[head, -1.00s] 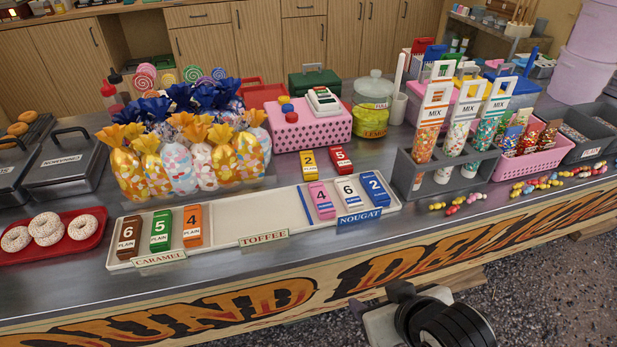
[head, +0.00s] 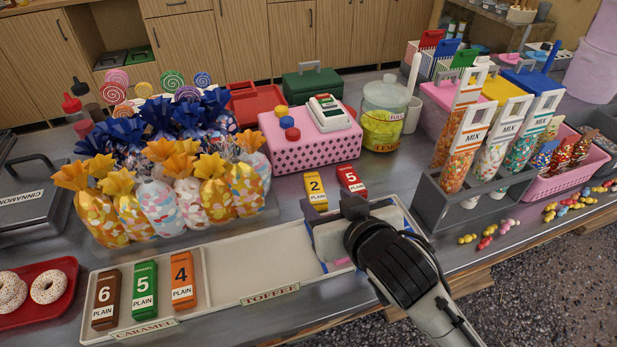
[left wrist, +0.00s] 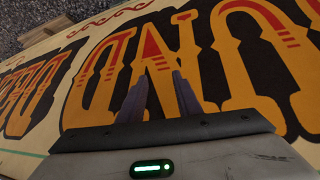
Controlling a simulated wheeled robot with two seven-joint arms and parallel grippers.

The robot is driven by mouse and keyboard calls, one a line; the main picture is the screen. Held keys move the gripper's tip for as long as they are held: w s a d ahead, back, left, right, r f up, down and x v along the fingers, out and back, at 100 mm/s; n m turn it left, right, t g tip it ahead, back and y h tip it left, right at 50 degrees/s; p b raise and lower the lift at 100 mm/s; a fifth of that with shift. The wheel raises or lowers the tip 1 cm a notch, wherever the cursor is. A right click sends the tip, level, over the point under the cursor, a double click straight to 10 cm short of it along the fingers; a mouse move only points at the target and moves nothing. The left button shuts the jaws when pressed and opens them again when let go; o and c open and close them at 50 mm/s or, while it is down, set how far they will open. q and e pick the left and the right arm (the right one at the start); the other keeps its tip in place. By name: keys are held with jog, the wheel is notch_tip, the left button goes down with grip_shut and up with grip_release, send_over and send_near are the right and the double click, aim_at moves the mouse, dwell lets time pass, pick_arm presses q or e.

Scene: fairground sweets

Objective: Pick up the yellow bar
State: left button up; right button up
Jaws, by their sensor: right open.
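The yellow bar (head: 315,192), marked 2, lies on the grey counter behind the long cream tray in the head view. The red bar (head: 351,179), marked 5, lies just to its right. My right gripper (head: 350,208) is open, low over the tray's right compartment, in front of and to the right of the yellow bar. Its fingertips are largely hidden by my own wrist. Whether it touches anything cannot be told. My left gripper (left wrist: 160,78) shows in the left wrist view with its fingers apart and nothing between them, facing the painted stall front.
The cream tray (head: 230,262) holds brown, green and orange bars at left; its toffee middle is empty. My right arm hides most of its right compartment.

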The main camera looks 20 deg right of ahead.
jog(key=shift+w+f, duration=0.35)
jog(key=shift+w, duration=0.3)
jog(key=shift+x, duration=1.1)
jog(key=x, duration=0.5)
jog(key=shift+d, duration=0.3)
pick_arm(q)
jog(key=shift+s+f, duration=0.3)
jog(key=shift+s, duration=0.3)
pick_arm(e)
jog(key=c, duration=1.3)
notch_tip(320, 180, up, 10)
jog(key=p, duration=0.1)
notch_tip(320, 180, up, 7)
send_over(315, 187)
jog(key=s+d, duration=0.2)
jog(key=s, duration=0.2)
pick_arm(q)
jog(key=shift+s+r, duration=0.25)
jog(key=shift+r, duration=0.35)
pick_arm(e)
jog(key=s+r, duration=0.1)
jog(key=s+d+r, duration=0.1)
jog(key=s+r, duration=0.1)
jog(key=s+d+r, duration=0.1)
jog(key=r, duration=0.1)
jog(key=shift+s+r, duration=0.2)
jog(key=shift+s, duration=0.2)
